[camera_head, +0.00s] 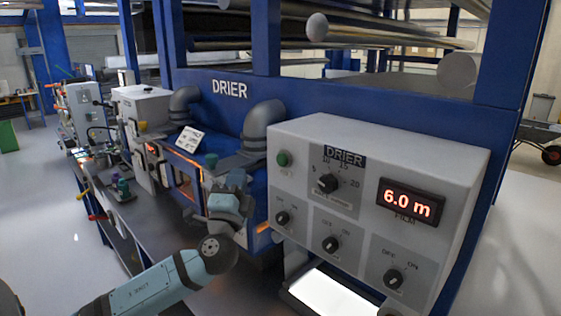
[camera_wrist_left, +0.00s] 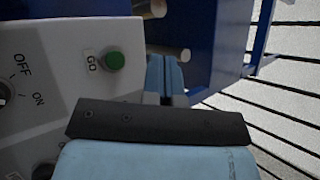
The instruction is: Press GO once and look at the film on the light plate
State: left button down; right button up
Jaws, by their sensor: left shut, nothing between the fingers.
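The green GO button (camera_head: 283,159) is at the upper left of the grey DRIER control box (camera_head: 455,160). In the left wrist view the button (camera_wrist_left: 114,61) shows beside its "GO" label. My left gripper (camera_head: 237,180) is in front of the blue drier, left of the box. Its fingers (camera_wrist_left: 165,62) are shut and empty, beside the button and apart from it in the left wrist view. The lit white light plate (camera_head: 335,294) lies below the box, partly hidden by it; I see no film on its visible part. My right gripper is not in view.
The box has a speed dial (camera_head: 328,183), several black OFF/ON knobs such as this one (camera_head: 330,244), and a red display (camera_head: 411,203) reading 6.0 m. Grey pipes (camera_head: 263,122) stand behind my left gripper. More machines line the bench at left. Open floor lies at right.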

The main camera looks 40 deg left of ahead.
aim_at(282, 160)
pick_arm(q)
jog(key=shift+w, duration=0.1)
jog(key=w, duration=0.8)
jog(key=shift+w+d+p, duration=0.3)
jog(key=shift+d, duration=0.05)
jog(key=shift+w, duration=0.1)
dwell(1.6)
jog(key=shift+w+b, duration=0.35)
